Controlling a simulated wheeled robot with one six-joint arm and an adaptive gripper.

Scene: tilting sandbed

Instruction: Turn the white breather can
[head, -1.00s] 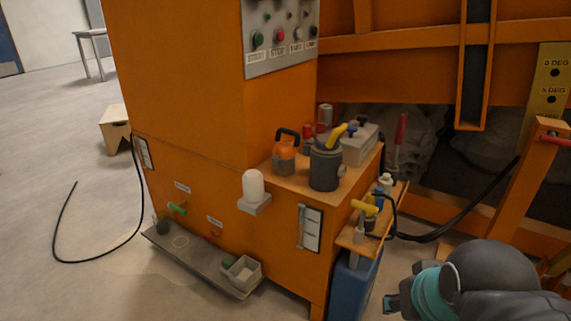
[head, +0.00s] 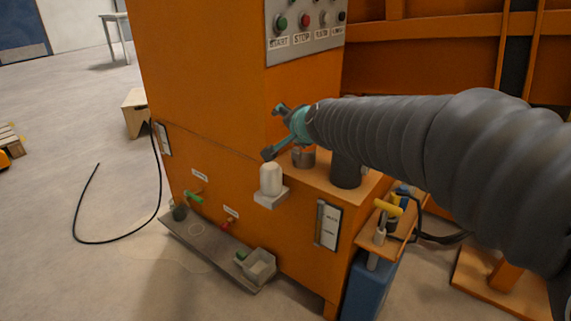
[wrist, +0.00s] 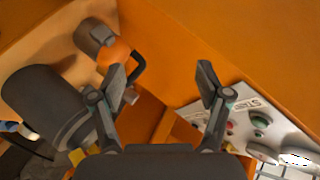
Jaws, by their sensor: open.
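The white breather can (head: 271,179) stands upright on a small pale bracket (head: 270,198) on the front of the orange cabinet. My gripper (head: 273,131) is open and empty, just above and slightly right of the can in the head view, with one finger close to the can's top. I cannot tell whether they touch. In the wrist view my two open fingers (wrist: 166,74) show apart with nothing between them. The white can is not clearly seen in the wrist view.
A button panel (head: 305,30) is above. A tray (head: 208,252) lies below.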

